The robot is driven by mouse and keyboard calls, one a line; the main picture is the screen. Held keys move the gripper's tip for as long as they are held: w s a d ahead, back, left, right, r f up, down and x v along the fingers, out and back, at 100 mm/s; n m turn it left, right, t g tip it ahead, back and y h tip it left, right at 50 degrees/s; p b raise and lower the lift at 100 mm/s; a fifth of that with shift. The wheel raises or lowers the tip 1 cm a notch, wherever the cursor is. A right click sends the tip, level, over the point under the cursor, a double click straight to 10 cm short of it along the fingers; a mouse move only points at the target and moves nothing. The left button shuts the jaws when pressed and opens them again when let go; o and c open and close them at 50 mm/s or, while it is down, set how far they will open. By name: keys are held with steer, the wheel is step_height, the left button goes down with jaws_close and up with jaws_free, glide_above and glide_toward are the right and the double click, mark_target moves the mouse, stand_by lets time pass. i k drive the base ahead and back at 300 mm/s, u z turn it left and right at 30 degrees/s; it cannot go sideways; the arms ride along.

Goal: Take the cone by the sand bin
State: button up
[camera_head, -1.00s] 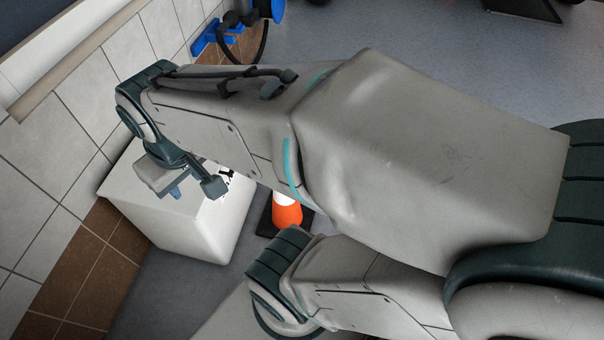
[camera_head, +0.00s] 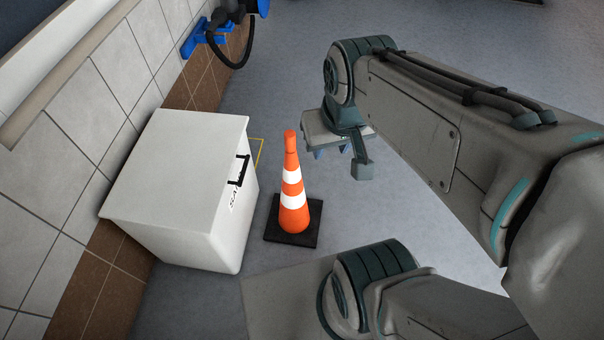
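The cone (camera_head: 293,201) is orange with white bands and a dark square base. It stands upright on the floor, just right of the sand bin. The sand bin (camera_head: 180,180) is a white box with a closed lid, a black handle and partly readable lettering, against the tiled wall. My gripper (camera_head: 335,153) hangs at the end of my arm, up and to the right of the cone's tip, apart from it. Its fingers are small and partly hidden by the wrist, and nothing shows in them.
The tiled wall (camera_head: 88,110) runs along the left behind the bin. A blue fixture with a black hose (camera_head: 225,40) is on the wall at the top. A yellow floor marking (camera_head: 259,153) shows beside the bin. The grey floor (camera_head: 285,85) behind the cone is clear.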

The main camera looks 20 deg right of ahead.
mark_target(293, 219)
steer(key=z, duration=1.7)
steer(key=i, duration=2.3)
steer(key=u, duration=3.95)
steer(key=i, duration=0.5)
